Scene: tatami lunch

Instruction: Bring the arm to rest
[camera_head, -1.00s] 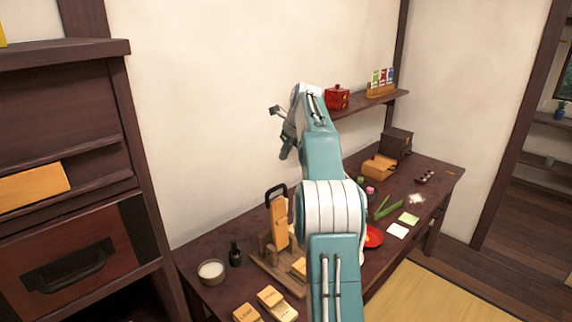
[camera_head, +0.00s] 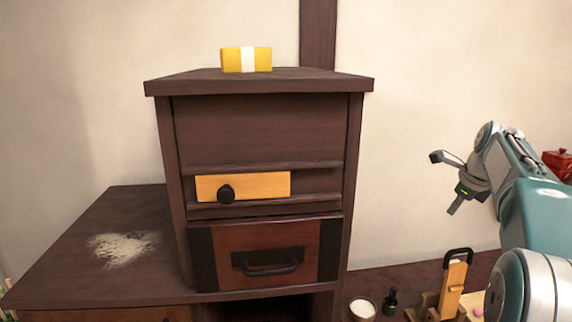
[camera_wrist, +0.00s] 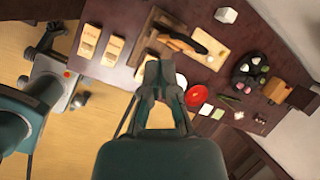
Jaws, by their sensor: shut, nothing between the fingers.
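My gripper (camera_wrist: 158,62) is shut and empty in the wrist view, its fingertips meeting above the dark table (camera_wrist: 207,72). In the head view my gripper (camera_head: 456,208) hangs in the air at the right, in front of the pale wall, at the end of my raised, bent teal-and-white arm. It appears clear of everything around it. Part of my arm is cut off by the right edge of the head view.
A dark cabinet (camera_head: 260,122) fills the middle of the head view, with a drawer (camera_head: 268,255) and a yellow block (camera_head: 238,60) on top. White powder (camera_head: 122,248) lies at left. A red plate (camera_wrist: 203,99) and wooden boards (camera_wrist: 160,30) lie on the table.

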